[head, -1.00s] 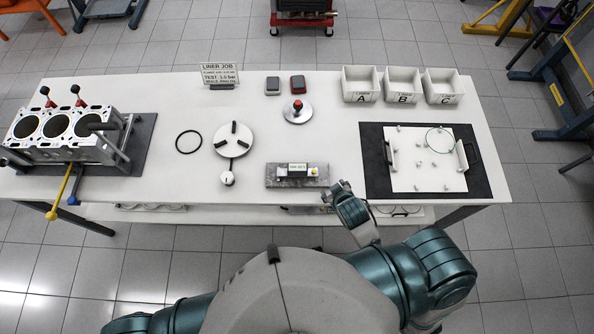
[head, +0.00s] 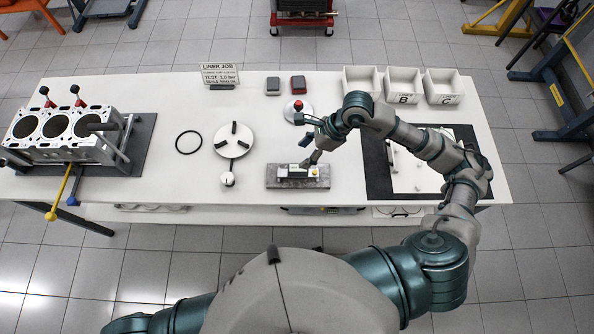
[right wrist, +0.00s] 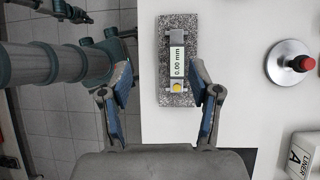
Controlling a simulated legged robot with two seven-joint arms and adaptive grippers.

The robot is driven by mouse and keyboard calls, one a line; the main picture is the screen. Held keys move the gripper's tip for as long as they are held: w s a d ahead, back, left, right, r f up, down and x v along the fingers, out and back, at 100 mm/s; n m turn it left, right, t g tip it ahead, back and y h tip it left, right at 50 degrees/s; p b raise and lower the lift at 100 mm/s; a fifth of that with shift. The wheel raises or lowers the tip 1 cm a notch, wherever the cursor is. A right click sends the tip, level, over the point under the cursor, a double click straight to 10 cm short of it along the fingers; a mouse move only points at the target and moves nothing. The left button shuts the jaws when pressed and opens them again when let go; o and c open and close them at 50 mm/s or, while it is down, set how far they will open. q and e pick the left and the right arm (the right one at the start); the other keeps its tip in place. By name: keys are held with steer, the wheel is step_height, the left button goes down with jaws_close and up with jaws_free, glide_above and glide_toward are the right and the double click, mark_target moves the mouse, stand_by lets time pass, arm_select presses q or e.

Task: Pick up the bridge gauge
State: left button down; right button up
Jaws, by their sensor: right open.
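My right gripper (head: 306,141) is open and empty, above the table by the gauge. In the right wrist view its two fingers (right wrist: 165,92) are spread, with the gauge framed between them, apart from it. My left gripper is not in view.
A round stand with a red knob (right wrist: 290,62) stands behind the plate. Left of it are a white disc fixture (head: 233,139), a black ring (head: 188,142) and an engine block (head: 65,130). White bins (head: 441,87) stand at back right. My right arm covers part of the black mat (head: 377,165).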

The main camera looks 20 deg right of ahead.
mark_target(298, 171)
steer(key=w+d+f+h, duration=0.1)
steer(key=d+h, duration=0.1)
steer(key=d, duration=0.2)
steer(key=x, duration=0.5)
steer(key=p+x, duration=0.1)
steer(key=x, duration=0.5)
steer(key=shift+w+f, duration=0.1)
steer(key=shift+w, duration=0.15)
steer(key=shift+a+f, duration=0.15)
steer(key=shift+f, duration=0.45)
steer(key=x, duration=0.3)
steer(key=p+x, duration=0.1)
steer(key=shift+d+f, duration=0.3)
steer(key=shift+a, duration=0.1)
jaws_close()
